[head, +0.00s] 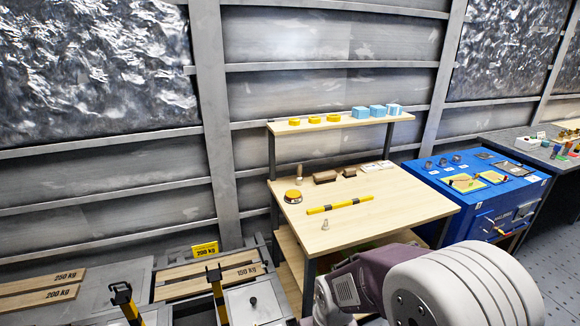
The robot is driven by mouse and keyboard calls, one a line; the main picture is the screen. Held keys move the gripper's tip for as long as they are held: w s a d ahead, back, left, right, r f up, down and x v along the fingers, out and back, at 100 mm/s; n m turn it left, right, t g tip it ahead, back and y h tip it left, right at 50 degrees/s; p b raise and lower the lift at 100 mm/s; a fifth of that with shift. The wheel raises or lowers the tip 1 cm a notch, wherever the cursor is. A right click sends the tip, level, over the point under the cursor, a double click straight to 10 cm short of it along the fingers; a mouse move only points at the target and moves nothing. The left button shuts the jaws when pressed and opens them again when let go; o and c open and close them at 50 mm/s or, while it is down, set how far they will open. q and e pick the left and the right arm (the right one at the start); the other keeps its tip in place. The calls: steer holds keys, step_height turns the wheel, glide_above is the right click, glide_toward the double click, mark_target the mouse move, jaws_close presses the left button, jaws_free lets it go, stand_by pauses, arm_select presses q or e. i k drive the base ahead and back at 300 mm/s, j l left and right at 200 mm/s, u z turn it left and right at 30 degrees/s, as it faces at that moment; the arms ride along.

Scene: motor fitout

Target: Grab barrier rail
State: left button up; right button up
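The barrier rail (339,206), a yellow bar with black bands, lies flat on the light wooden table (405,205), near its middle. Two yellow-and-black posts with dark forked tops, one on the left (122,295) and one on the right (215,280), stand at the lower left. One of my arms reaches in from the lower right, well in front of the table and apart from the rail. Its gripper is not visible, and my other gripper is out of the picture.
A yellow-topped round item (293,196), brown blocks (325,176) and a small peg (325,224) sit near the rail. A raised shelf (345,122) stands behind it with yellow rings and blue blocks. A blue cabinet (431,184) adjoins on the right. Weight-marked boards (42,288) lie at left.

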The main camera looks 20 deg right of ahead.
mark_target(331, 207)
steer(key=i+l+z, duration=0.7)
steer(key=z, duration=0.2)
steer(key=i, duration=0.05)
